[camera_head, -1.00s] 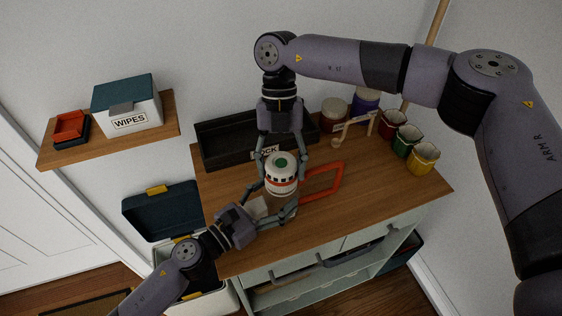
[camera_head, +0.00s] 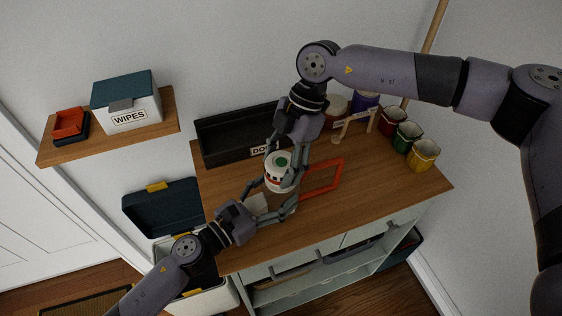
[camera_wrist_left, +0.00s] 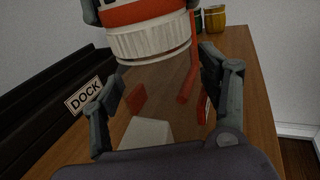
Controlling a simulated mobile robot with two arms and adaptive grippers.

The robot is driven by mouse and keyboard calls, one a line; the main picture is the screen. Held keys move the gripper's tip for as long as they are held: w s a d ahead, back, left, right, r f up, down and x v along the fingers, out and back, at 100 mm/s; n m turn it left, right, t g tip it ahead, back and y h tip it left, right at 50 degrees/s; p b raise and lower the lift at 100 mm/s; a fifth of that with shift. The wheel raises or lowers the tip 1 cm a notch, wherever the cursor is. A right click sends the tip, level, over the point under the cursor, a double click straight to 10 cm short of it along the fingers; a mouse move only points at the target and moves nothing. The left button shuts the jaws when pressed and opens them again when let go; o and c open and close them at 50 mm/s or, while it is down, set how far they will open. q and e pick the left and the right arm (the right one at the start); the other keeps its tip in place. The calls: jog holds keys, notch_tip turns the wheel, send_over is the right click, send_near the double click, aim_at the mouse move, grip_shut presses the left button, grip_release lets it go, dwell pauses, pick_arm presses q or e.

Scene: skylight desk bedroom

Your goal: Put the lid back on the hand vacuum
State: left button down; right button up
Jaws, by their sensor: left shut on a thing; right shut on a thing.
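The hand vacuum's clear body (camera_wrist_left: 160,105) stands upright between the fingers of my left gripper (camera_head: 272,197), which is shut on it low on its sides. The left gripper hides the body's lower part in the head view.
A red-orange rectangular loop (camera_head: 341,171) lies right of the vacuum. The black dock tray (camera_head: 222,152) is behind. Jars and red, green and yellow cups (camera_head: 424,155) stand at the back right. The wooden top's right front (camera_head: 385,190) is clear.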

jog(key=m+t, duration=0.1)
jog(key=m, duration=0.4)
jog(key=shift+t+y, duration=0.4)
jog(key=m+t, duration=0.1)
jog(key=m, duration=0.2)
jog(key=shift+w+m, duration=0.1)
jog(key=shift+m, duration=0.2)
jog(key=o, duration=1.4)
jog(key=shift+r, duration=2.25)
